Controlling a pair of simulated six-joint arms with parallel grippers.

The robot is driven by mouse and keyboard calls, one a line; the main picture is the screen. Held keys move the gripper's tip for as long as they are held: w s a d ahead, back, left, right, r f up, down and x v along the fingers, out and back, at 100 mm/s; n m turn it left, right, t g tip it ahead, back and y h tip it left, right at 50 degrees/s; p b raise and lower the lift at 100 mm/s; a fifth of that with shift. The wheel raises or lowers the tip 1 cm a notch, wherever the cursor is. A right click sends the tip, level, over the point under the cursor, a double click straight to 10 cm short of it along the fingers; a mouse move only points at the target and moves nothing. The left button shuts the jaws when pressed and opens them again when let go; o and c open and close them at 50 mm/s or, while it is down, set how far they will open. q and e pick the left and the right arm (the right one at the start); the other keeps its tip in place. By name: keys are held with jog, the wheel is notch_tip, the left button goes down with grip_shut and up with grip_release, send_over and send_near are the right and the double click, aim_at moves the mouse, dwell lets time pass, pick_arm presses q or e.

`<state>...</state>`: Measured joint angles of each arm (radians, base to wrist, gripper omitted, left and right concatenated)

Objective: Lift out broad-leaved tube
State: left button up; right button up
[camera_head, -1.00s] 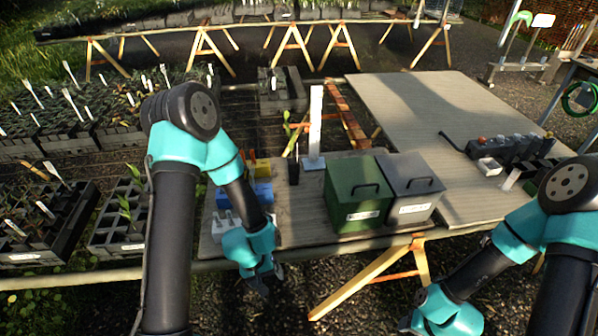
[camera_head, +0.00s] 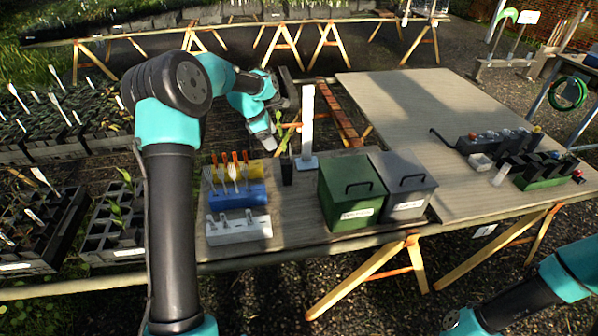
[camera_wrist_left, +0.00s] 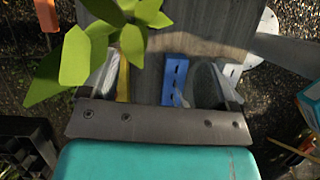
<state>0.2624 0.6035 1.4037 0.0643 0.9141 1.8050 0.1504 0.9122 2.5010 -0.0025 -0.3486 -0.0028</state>
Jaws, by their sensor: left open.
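A plant with broad green leaves (camera_head: 284,138) stands in a narrow black tube (camera_head: 287,170) on the work board, beside the white upright post. In the left wrist view large green leaves (camera_wrist_left: 100,42) fill the upper left, close to the camera and partly over one finger. My left gripper (camera_head: 278,125) is at the far side of the board, right by these leaves. Its fingers (camera_wrist_left: 162,78) are apart with nothing clearly between them. Another broad-leaved seedling (camera_head: 118,212) stands in the black cell tray (camera_head: 108,258) at left. My right arm shows at lower right; its gripper is out of the picture.
A white post (camera_head: 307,120) stands close to the black tube. A blue holder (camera_head: 238,197) with orange-handled tools and a white block (camera_head: 238,230) are nearer the front. A green box (camera_head: 350,192) and a grey box (camera_head: 404,187) stand right.

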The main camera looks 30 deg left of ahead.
aim_at(285, 161)
pick_arm(q)
jog(key=shift+w+a+r+n, duration=0.3)
jog(key=shift+a+r+n, duration=0.1)
jog(key=shift+a+r, duration=0.5)
jog(key=shift+f, duration=0.2)
jog(key=x, duration=1.2)
jog(key=shift+w+f, duration=0.1)
jog(key=shift+f, duration=0.05)
jog(key=shift+x, duration=2.45)
jog(key=shift+a, duration=0.2)
jog(key=shift+c, duration=0.3)
